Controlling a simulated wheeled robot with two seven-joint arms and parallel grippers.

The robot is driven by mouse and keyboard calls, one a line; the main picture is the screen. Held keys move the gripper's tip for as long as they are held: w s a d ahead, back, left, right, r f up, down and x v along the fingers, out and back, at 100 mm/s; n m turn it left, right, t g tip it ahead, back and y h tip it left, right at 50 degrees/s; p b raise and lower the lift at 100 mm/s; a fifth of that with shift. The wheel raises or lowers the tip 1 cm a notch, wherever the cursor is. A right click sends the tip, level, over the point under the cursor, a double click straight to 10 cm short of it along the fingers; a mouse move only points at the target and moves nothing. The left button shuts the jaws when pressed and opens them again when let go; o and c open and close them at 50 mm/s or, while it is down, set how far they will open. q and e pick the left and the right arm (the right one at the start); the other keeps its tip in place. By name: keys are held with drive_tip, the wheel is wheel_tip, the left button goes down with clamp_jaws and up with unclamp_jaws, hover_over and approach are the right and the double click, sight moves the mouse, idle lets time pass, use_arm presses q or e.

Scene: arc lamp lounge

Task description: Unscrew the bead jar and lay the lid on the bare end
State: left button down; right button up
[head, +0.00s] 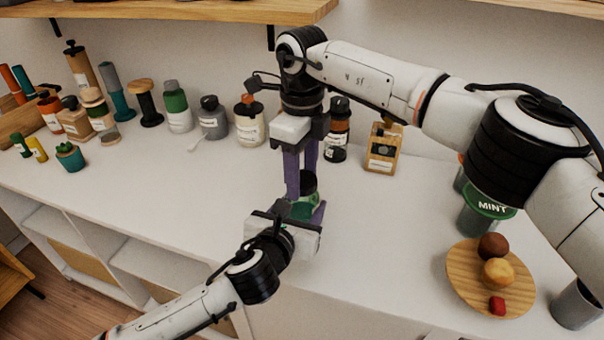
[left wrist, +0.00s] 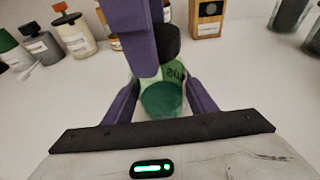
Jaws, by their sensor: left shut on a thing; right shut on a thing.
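The bead jar (head: 302,210) is a clear greenish jar, upright on or just above the white counter (head: 375,230); I cannot tell which. In the left wrist view the jar (left wrist: 160,98) shows dark lettering. Its black lid (head: 309,182) sits at the jar's top and also shows in the left wrist view (left wrist: 167,42). My left gripper (head: 306,213) is shut on the jar's body from the front, a purple finger on each side. My right gripper (head: 301,180) reaches down from above and is shut on the lid. Its fingers partly hide the lid.
Bottles and jars line the back, including a white orange-capped bottle (head: 250,124) and a wooden bottle (head: 382,150). On the right are a green-lidded MINT jar (head: 488,205) and a round wooden board (head: 465,287) with balls and a red piece. The counter's middle left is clear.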

sight(302, 179)
drive_tip(key=n, duration=0.6)
drive_tip(key=shift+n, duration=0.4)
drive_tip(key=n, duration=0.4)
drive_tip(key=shift+r, duration=0.25)
drive_tip(key=shift+r, duration=0.9)
drive_tip(key=shift+r, duration=2)
use_arm(q)
drive_tip(key=c, duration=0.7)
unclamp_jaws()
drive_tip(key=shift+o, duration=0.2)
drive_tip(key=shift+s, duration=0.1)
